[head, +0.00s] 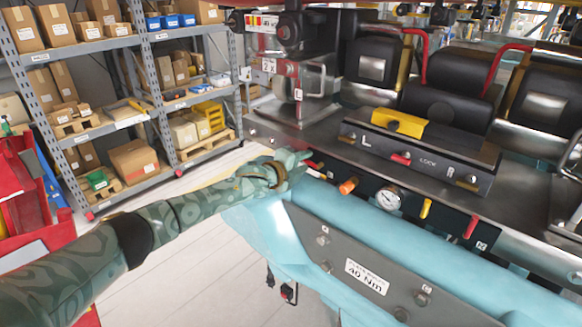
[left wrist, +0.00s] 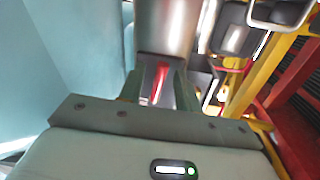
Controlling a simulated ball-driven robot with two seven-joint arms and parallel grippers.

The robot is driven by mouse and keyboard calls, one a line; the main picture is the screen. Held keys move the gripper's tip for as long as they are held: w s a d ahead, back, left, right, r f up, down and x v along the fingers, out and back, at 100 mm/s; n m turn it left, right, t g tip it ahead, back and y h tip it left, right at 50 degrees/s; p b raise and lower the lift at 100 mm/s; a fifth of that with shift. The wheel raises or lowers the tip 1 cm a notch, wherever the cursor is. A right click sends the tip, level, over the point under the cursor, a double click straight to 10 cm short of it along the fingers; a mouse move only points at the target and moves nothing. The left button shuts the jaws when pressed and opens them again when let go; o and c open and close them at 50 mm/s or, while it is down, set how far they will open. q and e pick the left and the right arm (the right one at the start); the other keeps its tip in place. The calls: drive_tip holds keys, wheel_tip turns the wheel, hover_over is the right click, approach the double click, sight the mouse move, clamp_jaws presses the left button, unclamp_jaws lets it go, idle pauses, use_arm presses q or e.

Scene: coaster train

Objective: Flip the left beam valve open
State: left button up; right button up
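A red valve lever (head: 314,166) sits at the left end of the dark panel under the coaster car, right by my left gripper (head: 299,160). In the left wrist view a red lever (left wrist: 160,82) lies between the two fingers of my left gripper (left wrist: 158,92). The fingers stand apart, with a gap around the lever; I cannot tell if either touches it. Another red lever (head: 471,227) hangs at the right end of the panel. My right gripper is not in view.
An orange knob (head: 348,186), a round gauge (head: 389,198) and a yellow lever (head: 425,208) sit along the panel. A light blue beam (head: 400,240) runs below. Seats and a lock panel (head: 420,158) stand above. Shelves (head: 113,85) fill the back left.

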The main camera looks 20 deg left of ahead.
use_arm(q)
drive_tip(key=b+v, duration=0.3)
drive_tip(key=v, duration=1.3)
drive_tip(key=shift+a, duration=0.1)
